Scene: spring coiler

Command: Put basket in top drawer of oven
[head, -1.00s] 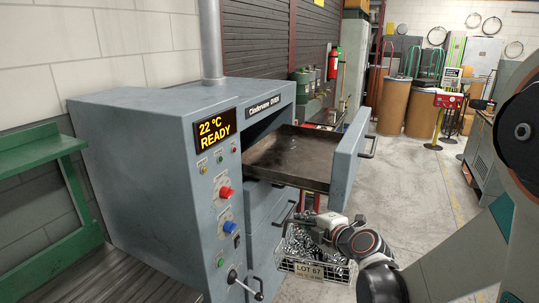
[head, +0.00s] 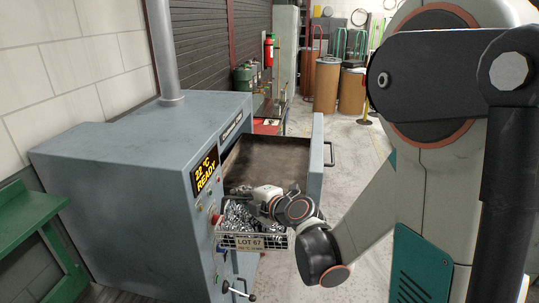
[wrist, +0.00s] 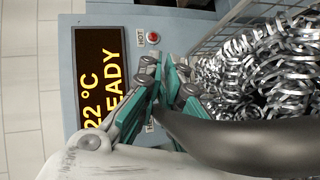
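The wire basket (head: 278,241), labelled LOT 67 and filled with shiny metal coils, hangs in front of the near side of the open top drawer. The oven (head: 120,165) is a grey-blue cabinet with a display reading 22 °C READY. Its top drawer (head: 262,158) is pulled out, and its dark tray floor looks empty where visible. My gripper (head: 257,198) is over the basket. In the wrist view my gripper (wrist: 168,88) has its teal fingers closed at the end of the dark basket handle (wrist: 240,142). The coils (wrist: 262,68) show beside it.
The drawer front (head: 316,162) stands upright at the right end of the tray, with a bar handle (head: 329,154). A green bench (head: 28,215) is at the left. Drums (head: 326,85) stand at the back. The aisle floor right of the drawer is clear.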

